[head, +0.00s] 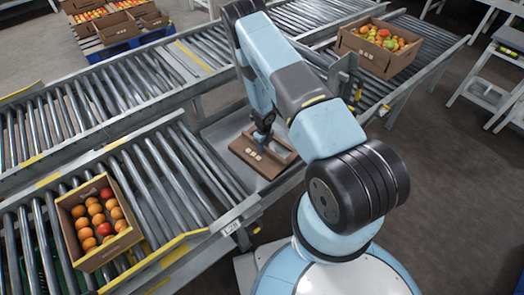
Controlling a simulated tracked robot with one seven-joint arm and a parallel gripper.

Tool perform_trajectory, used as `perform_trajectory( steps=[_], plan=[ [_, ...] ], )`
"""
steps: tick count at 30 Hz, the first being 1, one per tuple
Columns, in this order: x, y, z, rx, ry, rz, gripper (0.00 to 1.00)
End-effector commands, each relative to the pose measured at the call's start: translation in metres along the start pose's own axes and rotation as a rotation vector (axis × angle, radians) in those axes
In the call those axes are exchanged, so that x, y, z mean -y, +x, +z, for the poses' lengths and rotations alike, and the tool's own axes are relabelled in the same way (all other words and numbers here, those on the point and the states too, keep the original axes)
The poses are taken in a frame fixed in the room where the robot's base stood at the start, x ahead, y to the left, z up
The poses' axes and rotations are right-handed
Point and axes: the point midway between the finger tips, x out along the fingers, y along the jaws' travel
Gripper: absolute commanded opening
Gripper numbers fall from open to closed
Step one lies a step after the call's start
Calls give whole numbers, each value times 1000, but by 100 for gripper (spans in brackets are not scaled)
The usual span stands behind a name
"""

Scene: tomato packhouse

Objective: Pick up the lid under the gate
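A brown cardboard lid (266,166) with small pale squares on it lies on a flat grey metal plate between roller conveyor sections, near the middle of the head view. A grey upright metal piece (343,73), perhaps the gate, stands to the right behind my arm, which partly hides the area there.
A box of orange-red tomatoes (121,241) sits on the rollers at the lower left. Another box with mixed tomatoes (367,60) sits on the conveyor at the upper right. Crates on a blue pallet (101,45) stand at the back left. Conveyor side rails edge the plate.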

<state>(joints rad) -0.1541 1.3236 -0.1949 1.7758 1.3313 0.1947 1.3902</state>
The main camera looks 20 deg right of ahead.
Motion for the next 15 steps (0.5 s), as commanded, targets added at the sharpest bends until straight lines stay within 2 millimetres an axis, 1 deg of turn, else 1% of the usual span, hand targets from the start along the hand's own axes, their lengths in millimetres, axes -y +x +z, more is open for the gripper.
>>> perform_trajectory(
  steps=[1, 6, 9, 15],
  plan=[
    [0, 0, 0, 0, 0, 0, 24],
    [0, 0, 0, 0, -1, 0, 8],
    [0, 0, 0, 0, -1, 0, 0],
    [0, 0, 0, 0, -1, 0, 0]
  ],
)
